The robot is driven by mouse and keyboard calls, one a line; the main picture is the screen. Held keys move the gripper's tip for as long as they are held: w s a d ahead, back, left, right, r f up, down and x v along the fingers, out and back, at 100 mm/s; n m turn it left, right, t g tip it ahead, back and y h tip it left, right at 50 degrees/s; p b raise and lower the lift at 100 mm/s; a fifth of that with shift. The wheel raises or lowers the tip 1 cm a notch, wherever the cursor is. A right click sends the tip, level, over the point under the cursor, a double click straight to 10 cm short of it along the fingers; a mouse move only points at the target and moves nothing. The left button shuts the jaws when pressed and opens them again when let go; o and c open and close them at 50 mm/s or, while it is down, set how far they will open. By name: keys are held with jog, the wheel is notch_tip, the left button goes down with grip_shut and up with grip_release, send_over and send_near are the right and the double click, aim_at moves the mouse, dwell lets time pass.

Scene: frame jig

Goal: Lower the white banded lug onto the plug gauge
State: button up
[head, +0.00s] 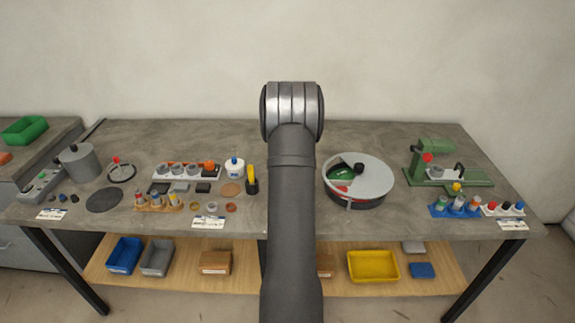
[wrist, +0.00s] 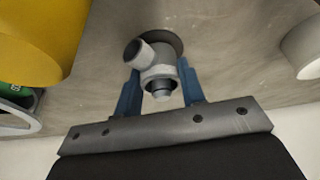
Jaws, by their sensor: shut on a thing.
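In the wrist view my gripper (wrist: 158,82) has its two blue fingers on either side of a pale grey-white lug (wrist: 157,72) and is shut on it. The lug has a round body and a short side stub with a dark end, pointing up and left. A short grey cylinder with a dark rim shows at the lug's near side; I cannot tell whether it is part of the lug or the plug gauge. A dark round disc (wrist: 174,43) lies behind the lug on the bench. In the head view my arm hides the gripper and lug. I cannot pick out the plug gauge with certainty.
In the wrist view a large yellow object (wrist: 38,38) is close at upper left, and a white cylinder (wrist: 304,50) stands at right. In the head view a round grey-lidded drum (head: 378,178) stands right of my arm, and a green fixture (head: 440,176) farther right.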

jog(key=o, duration=1.2)
jog(key=shift+o, duration=0.2)
jog(key=shift+r, duration=4.45)
notch_tip(320, 180, down, 9)
jog(key=shift+r, duration=0.1)
